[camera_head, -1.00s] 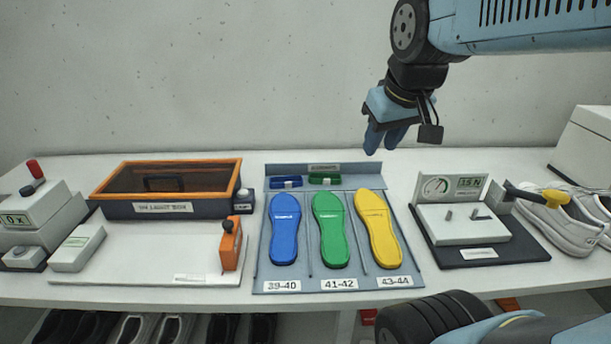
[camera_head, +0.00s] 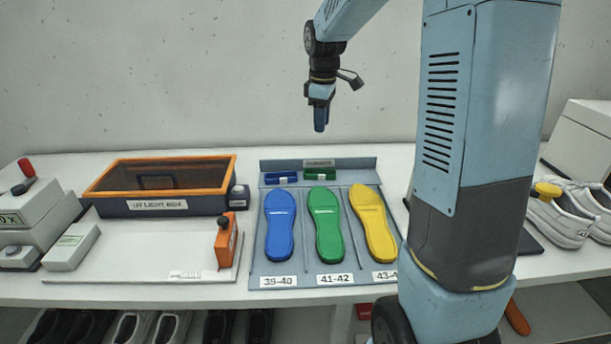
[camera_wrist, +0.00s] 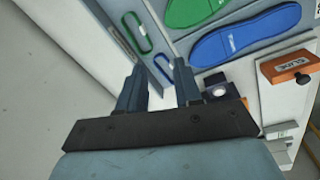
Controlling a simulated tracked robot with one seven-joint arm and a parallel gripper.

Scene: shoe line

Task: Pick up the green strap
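The green strap (camera_head: 320,174) lies in the back slot strip of the blue-grey tray (camera_head: 260,240), above the 41-42 column. In the wrist view it is a thin green loop (camera_wrist: 138,36) beyond the fingertips, ahead and slightly left. The blue strap (camera_head: 281,178) lies just left of it; in the wrist view it is a blue loop (camera_wrist: 163,70) near the right finger. My gripper (camera_head: 320,128) points down, above the back of the tray and apart from the straps. In the wrist view its fingers (camera_wrist: 158,66) are apart with nothing held between them.
Blue (camera_head: 279,226), green (camera_head: 326,225) and yellow (camera_head: 374,222) insoles lie in the tray. The orange-rimmed box (camera_head: 160,206) and an orange block (camera_head: 227,242) stand left. White shoes (camera_head: 560,215) are at right. My arm hides the gauge device. The wall rises behind.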

